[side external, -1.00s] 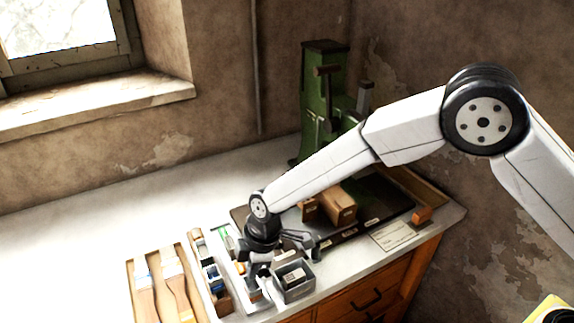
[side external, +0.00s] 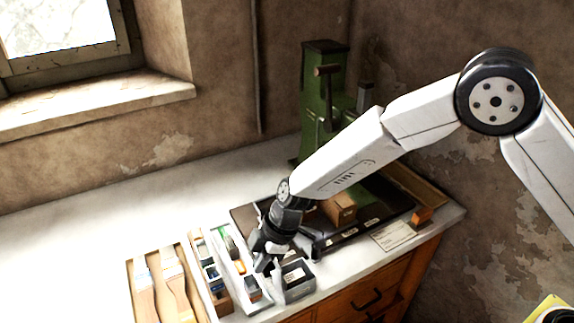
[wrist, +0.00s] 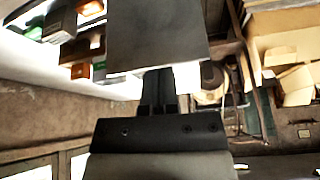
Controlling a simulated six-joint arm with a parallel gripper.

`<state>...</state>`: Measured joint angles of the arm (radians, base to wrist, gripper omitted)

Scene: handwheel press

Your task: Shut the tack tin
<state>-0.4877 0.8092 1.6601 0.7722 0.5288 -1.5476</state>
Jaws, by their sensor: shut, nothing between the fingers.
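The tack tin (side external: 299,287) is a small grey open-topped box near the bench's front edge in the side view, with a pale label showing at it. A flat grey panel (wrist: 158,35), apparently its lid, fills the top middle of the wrist view. My gripper (side external: 268,266) is shut and empty, pointing down just left of the tin. In the wrist view its dark fingers (wrist: 158,92) end close to the panel's edge. I cannot tell whether they touch it. The gripper hides part of the tin's left side, so the lid's exact angle is unclear.
Left of the tin are a narrow tray of small items (side external: 213,272) and a tray with brushes (side external: 158,290). Behind are a dark mat with a brown block (side external: 340,208) and the green press (side external: 324,95). A paper card (side external: 392,235) lies right. The bench at back left is clear.

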